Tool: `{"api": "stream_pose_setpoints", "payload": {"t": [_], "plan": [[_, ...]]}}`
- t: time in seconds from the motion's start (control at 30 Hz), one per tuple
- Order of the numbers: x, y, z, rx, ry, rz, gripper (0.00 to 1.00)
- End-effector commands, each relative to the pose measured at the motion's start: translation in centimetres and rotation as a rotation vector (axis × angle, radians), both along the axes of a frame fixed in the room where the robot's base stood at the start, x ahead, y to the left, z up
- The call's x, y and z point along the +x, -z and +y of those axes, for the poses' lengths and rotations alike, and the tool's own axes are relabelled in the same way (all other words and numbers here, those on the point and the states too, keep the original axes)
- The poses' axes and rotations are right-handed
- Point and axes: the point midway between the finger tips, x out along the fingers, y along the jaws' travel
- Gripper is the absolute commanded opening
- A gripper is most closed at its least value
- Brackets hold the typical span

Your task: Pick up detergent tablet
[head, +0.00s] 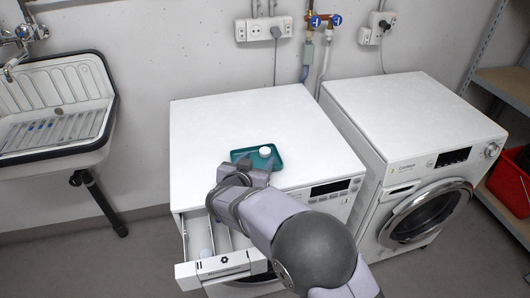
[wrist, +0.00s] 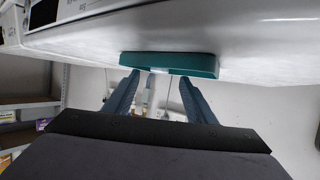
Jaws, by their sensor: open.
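The detergent tablet (head: 265,152) is a small round white piece on a teal tray (head: 277,163) on top of the left washing machine. My gripper (head: 243,168) is at the tray's front left, low over the machine top, with the tablet a little beyond it to the right. In the wrist view the two blue-grey fingers (wrist: 160,78) are spread apart with nothing held between them. The tray's teal edge (wrist: 170,61) shows just past the fingertips.
The left machine's detergent drawer (head: 221,268) is pulled out below my arm. The left machine's white top (head: 225,117) is otherwise clear. The second washing machine (head: 410,115) stands to the right, a sink (head: 100,75) to the left, and a red crate (head: 512,180) on shelving far right.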

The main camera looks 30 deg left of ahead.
Motion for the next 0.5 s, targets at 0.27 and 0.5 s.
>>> {"api": "stream_pose_setpoints", "payload": {"t": [0.27,0.5], "plan": [[1.0,0.4,0.2,-0.001,0.0,0.001,0.51],[3.7,1.4,0.8,0.002,0.0,0.001,0.51]]}}
